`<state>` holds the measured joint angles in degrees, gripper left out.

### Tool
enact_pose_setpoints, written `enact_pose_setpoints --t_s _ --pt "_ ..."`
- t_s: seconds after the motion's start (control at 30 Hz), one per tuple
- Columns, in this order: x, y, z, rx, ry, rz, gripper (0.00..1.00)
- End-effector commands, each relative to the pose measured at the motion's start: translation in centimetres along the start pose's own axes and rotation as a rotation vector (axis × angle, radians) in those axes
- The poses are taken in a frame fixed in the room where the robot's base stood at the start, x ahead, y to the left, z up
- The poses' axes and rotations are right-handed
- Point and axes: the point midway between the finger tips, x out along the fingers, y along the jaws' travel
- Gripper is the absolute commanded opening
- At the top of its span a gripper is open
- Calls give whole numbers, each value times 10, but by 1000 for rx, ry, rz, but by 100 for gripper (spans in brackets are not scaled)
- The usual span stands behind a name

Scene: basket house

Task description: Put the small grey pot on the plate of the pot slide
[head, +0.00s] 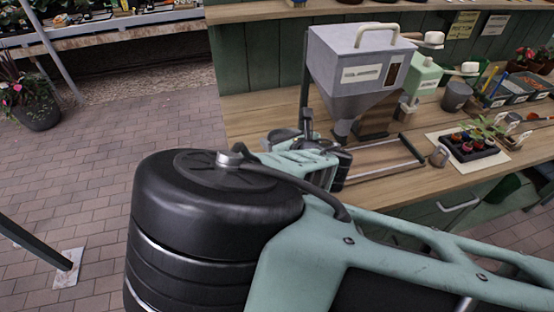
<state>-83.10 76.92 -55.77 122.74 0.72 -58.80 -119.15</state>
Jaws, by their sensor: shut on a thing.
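My gripper (338,164) is at the left end of the pot slide, below the grey hopper. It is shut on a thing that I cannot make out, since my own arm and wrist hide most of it. The pot slide (411,148) looks like a low frame with dark rails and a pale flat plate (378,158), lying on the wooden bench. A larger dark grey pot (456,96) stands farther back.
The grey hopper (360,62) on its stand rises behind my gripper. A green machine (424,78) stands to its right. A black tray of small pots (469,146) sits on a white sheet. Bare bench (258,118) lies left of the hopper.

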Motion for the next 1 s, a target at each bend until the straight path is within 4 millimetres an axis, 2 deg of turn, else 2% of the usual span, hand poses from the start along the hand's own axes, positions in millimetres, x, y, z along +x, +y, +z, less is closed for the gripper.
enact_pose_setpoints --t_s 0.1,0.27,0.5,0.93,0.97,1.0 --pt "8 -1 -18 -2 2 0 44" --pt "13 0 -31 0 0 1 44" --pt "26 0 -62 -1 1 0 44" --pt "30 0 -72 0 -2 0 44" --pt "30 0 -71 0 -2 0 68" --pt "30 0 -70 1 -2 0 79"
